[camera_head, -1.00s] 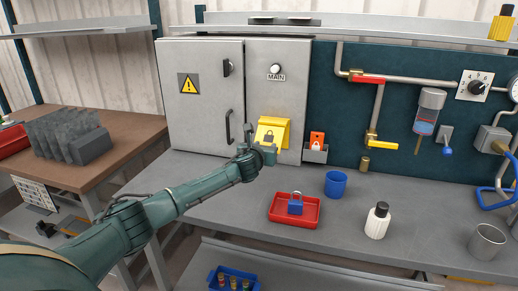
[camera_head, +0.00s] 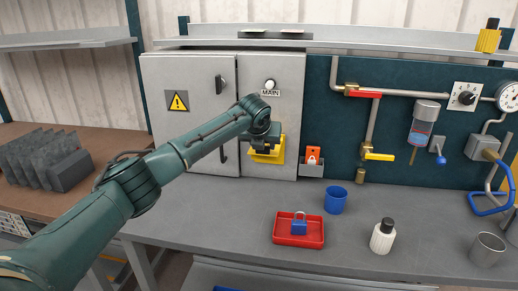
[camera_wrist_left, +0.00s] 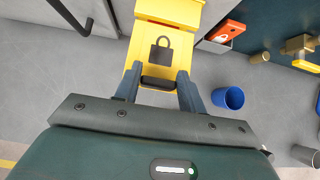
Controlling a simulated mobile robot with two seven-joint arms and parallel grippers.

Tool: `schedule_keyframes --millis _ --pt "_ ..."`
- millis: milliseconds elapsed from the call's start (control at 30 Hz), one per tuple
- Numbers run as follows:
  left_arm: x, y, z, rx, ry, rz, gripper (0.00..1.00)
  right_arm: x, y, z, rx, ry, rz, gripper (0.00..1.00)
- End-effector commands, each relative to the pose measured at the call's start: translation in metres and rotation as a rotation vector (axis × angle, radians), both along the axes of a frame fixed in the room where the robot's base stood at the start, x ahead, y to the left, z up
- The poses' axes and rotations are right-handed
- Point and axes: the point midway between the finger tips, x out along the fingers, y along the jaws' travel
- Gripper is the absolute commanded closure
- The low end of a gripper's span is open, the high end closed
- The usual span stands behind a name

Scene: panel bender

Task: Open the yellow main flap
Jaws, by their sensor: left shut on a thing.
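The yellow main flap (camera_head: 270,155) with a black padlock symbol is on the right door of the grey cabinet (camera_head: 285,100), below the MAIN label. In the left wrist view the flap (camera_wrist_left: 165,22) stands out from the door. My left gripper (camera_head: 265,148) is in front of the flap and hides part of it. In the left wrist view its two fingers (camera_wrist_left: 158,84) are shut on the flap's dark lower edge. The right gripper is not in view.
A red tray (camera_head: 285,233) with a blue padlock (camera_head: 299,226) is on the bench, near a blue cup (camera_head: 335,200) and a white bottle (camera_head: 382,236). An orange tag (camera_head: 313,155) sits in a holder right of the flap.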

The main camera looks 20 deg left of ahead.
Motion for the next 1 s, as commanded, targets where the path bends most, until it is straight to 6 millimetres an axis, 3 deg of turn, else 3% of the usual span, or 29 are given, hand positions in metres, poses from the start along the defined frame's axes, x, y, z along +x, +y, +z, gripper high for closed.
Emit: schedule_keyframes --millis 33,133,767,800,1000 --pt "0.0043 0.0038 0.0090 -0.001 -0.005 0.005 1.00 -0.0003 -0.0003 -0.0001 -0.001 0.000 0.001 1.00" --pt "0.0043 0.0039 0.0117 -0.009 0.028 0.005 1.00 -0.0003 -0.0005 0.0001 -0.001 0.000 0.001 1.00" --pt "0.0034 0.0038 0.0109 -0.017 0.074 0.006 1.00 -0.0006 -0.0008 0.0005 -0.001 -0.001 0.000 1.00" --pt "0.0034 0.0036 0.0106 -0.017 0.074 0.006 0.57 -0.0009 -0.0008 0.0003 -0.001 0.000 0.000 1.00" --pt "0.0027 0.0020 0.0097 -0.018 0.078 0.003 0.41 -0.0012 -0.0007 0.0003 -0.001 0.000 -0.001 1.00"
